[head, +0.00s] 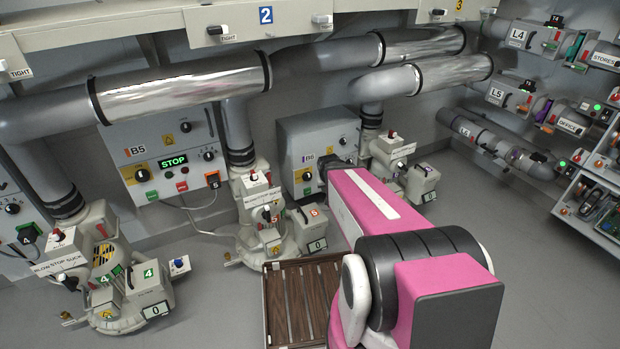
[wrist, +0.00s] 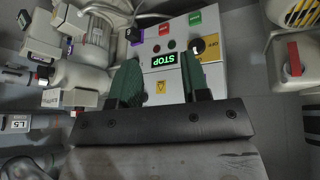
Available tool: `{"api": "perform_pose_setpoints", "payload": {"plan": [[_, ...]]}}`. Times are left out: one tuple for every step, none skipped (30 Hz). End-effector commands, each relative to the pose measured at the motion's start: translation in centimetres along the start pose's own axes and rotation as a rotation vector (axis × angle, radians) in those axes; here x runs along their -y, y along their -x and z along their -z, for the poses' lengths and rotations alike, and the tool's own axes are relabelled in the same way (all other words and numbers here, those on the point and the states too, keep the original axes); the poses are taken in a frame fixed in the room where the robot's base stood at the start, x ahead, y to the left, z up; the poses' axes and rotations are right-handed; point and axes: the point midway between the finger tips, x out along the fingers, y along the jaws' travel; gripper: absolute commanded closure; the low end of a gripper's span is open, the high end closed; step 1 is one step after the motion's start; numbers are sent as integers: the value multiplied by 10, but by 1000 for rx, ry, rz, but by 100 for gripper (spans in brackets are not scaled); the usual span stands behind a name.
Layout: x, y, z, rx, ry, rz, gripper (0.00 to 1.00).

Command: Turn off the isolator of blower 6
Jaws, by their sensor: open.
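The blower 6 panel (head: 300,130), marked B6, stands on the back wall, partly behind my pink arm. Its isolator (head: 307,176) is a black knob on a yellow plate at the panel's left. The wrist view is upside down and shows a panel (wrist: 225,75) with a lit STOP display (wrist: 164,60). The isolator also shows there (wrist: 198,46), just beyond and right of the right finger's tip. My gripper (wrist: 160,66) is open and empty, its green fingers pointing at the panel. I cannot tell whether a finger touches it. The knob's exact setting is unclear.
The B5 panel (head: 135,148) with its own STOP display and yellow isolator is to the left. Blower machines (head: 265,235) stand in front of the wall. A slatted wooden tray (head: 300,300) is beside my arm. Grey floor is clear at the right.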

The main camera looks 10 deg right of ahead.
Motion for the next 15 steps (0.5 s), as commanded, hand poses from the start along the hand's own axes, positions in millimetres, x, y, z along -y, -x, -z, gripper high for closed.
{"api": "perform_pose_setpoints", "payload": {"plan": [[-2, -8, 6, -25, -4, -5, 57], [-3, -11, 10, -43, -5, -8, 57], [-4, -16, 15, -69, -8, -11, 57], [-6, -19, 19, -90, -9, -14, 57], [-6, -23, 23, -113, -10, -16, 57], [-8, -28, 28, -143, -11, -18, 57], [-8, -33, 33, -168, -11, -19, 57], [-9, -37, 38, -194, -11, -20, 57], [-10, -44, 44, -231, -12, -19, 57], [-10, -48, 50, -262, -9, -19, 57], [-11, -54, 56, -298, -9, -17, 57], [-11, -62, 64, -347, -5, -13, 57], [-12, -68, 71, -389, -3, -7, 57], [-12, -74, 78, -432, 2, -1, 57], [-11, -82, 87, -493, 8, 11, 57]]}}
